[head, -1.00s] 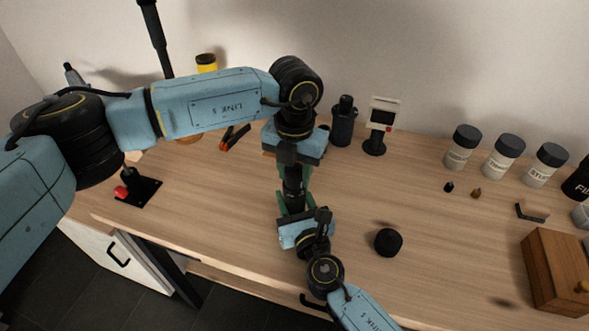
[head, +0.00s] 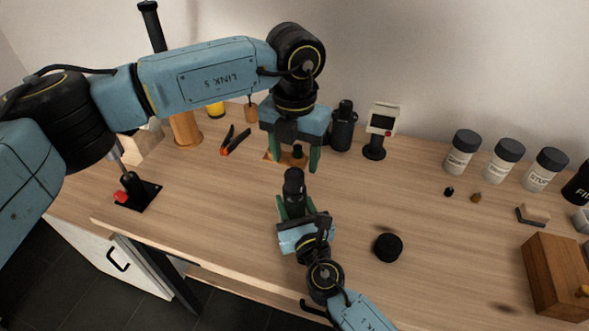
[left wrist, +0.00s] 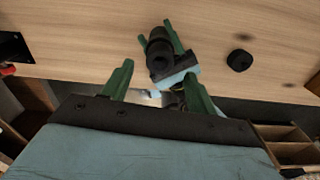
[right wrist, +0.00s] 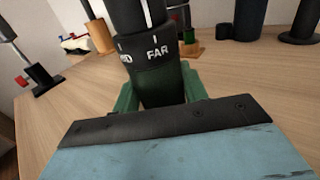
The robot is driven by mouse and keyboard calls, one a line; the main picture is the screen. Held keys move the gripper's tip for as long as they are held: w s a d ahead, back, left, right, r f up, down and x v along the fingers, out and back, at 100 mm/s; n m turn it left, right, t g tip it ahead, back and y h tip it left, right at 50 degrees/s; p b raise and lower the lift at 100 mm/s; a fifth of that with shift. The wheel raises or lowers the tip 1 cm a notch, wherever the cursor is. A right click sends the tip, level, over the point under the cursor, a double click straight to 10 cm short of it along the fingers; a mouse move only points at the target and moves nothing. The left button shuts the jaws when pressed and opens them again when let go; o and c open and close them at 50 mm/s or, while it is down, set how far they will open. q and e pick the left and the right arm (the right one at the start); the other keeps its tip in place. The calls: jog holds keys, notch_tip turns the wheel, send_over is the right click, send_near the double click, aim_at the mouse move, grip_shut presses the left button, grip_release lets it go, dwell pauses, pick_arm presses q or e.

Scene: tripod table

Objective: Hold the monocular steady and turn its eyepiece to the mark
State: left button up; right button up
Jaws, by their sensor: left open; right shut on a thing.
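The black monocular (head: 294,186) stands roughly upright in my right gripper (head: 294,208), near the middle of the table. The right wrist view shows its dark barrel (right wrist: 160,75) between green fingers, with a white line on the upper part and the words FAR and a partly hidden one on the ring below. The line sits left of the tick over FAR. My left gripper (head: 291,158) is open and empty, above and behind the monocular, apart from it. The left wrist view shows the monocular (left wrist: 159,52) beyond the open green fingers (left wrist: 158,85).
A black round cap (head: 388,247) lies right of the monocular. A small display on a stand (head: 381,128) and a dark bottle (head: 342,127) stand behind. Labelled jars (head: 503,159) and a wooden box (head: 557,272) are at the right. Orange-handled pliers (head: 235,141) lie at the left back.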

aim_at(294, 173)
pick_arm(q)
notch_tip(294, 173, up, 6)
jog(key=shift+r, duration=0.15)
dwell(0.3)
pick_arm(e)
jog(key=o, duration=1.2)
